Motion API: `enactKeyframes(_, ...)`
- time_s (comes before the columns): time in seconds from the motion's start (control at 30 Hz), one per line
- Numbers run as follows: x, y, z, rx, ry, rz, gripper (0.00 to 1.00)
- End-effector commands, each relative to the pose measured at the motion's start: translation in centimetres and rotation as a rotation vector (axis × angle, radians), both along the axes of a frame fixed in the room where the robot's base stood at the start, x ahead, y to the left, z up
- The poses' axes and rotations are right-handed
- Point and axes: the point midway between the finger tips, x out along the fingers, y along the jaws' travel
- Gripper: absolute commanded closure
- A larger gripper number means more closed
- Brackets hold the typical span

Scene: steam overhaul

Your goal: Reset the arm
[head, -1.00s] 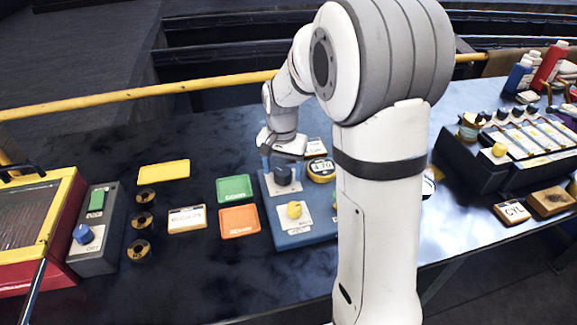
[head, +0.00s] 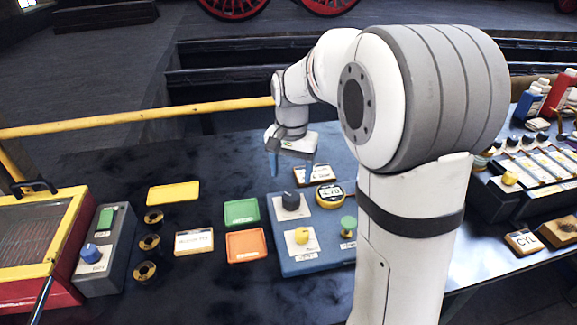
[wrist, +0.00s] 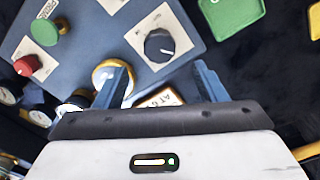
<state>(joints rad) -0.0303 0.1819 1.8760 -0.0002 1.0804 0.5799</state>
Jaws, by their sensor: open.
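The panel also carries a yellow knob (head: 302,236), a round yellow gauge (head: 330,195) and a green knob (head: 348,223). The gauge is partly hidden behind a finger in the wrist view.
A green tray (head: 241,212), an orange tray (head: 246,245) and a yellow tray (head: 173,194) lie left of the panel. A grey switch box (head: 107,250) and a red-yellow case (head: 35,240) stand farther left. A yellow rail (head: 130,120) runs behind the table.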

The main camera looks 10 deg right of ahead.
Motion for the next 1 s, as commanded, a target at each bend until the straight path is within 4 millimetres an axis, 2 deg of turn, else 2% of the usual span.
enactKeyframes(0.17,-0.2,0.0,0.1,0.000,-0.004,0.005,0.35)
enactKeyframes(0.27,-1.6,-0.2,0.7,0.000,-0.019,0.037,0.35)
enactKeyframes(0.37,-4.3,-0.4,1.7,-0.002,-0.047,0.105,0.35)
enactKeyframes(0.5,-9.7,-0.8,2.6,-0.012,-0.101,0.239,0.35)
enactKeyframes(0.7,-16.7,-1.2,2.1,-0.038,-0.169,0.422,0.35)
enactKeyframes(0.83,-19.6,-1.4,1.3,-0.054,-0.197,0.502,0.35)
enactKeyframes(1.0,-21.1,-1.5,0.8,-0.064,-0.212,0.548,0.35)
